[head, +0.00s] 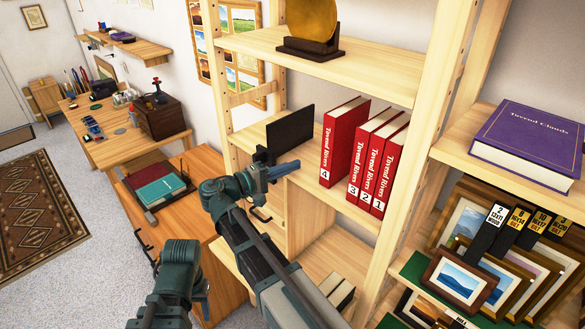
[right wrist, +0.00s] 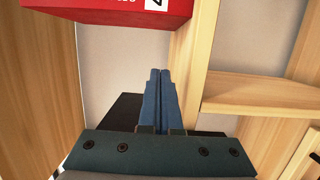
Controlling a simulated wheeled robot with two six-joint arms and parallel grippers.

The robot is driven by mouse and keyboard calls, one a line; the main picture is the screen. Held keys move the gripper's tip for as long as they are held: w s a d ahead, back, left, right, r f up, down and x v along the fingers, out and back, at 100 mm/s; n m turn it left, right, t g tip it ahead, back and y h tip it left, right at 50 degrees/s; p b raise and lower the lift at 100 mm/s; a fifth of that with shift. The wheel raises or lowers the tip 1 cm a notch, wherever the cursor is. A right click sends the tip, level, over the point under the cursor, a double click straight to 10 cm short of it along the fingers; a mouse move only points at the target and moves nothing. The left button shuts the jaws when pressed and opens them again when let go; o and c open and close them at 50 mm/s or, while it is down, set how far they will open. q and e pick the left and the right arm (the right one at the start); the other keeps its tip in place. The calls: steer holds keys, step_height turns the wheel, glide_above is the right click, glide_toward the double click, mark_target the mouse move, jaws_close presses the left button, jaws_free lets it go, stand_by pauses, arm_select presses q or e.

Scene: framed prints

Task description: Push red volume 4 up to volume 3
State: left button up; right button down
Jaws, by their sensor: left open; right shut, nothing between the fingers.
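Red volume 4 (head: 328,155) stands upright on the middle shelf, its label at the spine's foot. Red volume 3 (head: 357,165) stands to its right, with volume 2 (head: 373,170) and volume 1 (head: 388,178) close beside it. A gap separates volume 4 from volume 3. My right gripper (head: 293,166) is shut and empty, to the left of volume 4 and apart from it. The right wrist view shows its blue fingers (right wrist: 157,72) below a red book (right wrist: 100,8). My left gripper (head: 160,315) is low in the head view; its fingertips are hard to make out.
A black bookend (head: 290,128) stands behind my right gripper. A wooden upright (head: 415,130) closes the shelf on the right. A gold disc on a stand (head: 310,25) sits on the shelf above. A purple book (head: 530,145) and framed prints (head: 462,280) are further right.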

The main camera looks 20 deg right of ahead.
mark_target(339, 174)
steer(key=d, duration=0.4)
steer(key=w+d, duration=0.1)
steer(key=d, duration=0.2)
steer(key=shift+s+d, duration=0.25)
steer(key=shift+s, duration=0.35)
steer(key=shift+s+d, duration=0.2)
steer(key=shift+s, duration=0.4)
steer(key=shift+s+d, duration=0.3)
steer(key=shift+s, duration=0.3)
steer(key=s, duration=0.1)
steer(key=s+d, duration=0.1)
steer(key=s, duration=0.1)
steer(key=s+d, duration=0.1)
steer(key=s, duration=0.1)
steer(key=shift+s, duration=0.2)
steer(key=shift+w, duration=0.1)
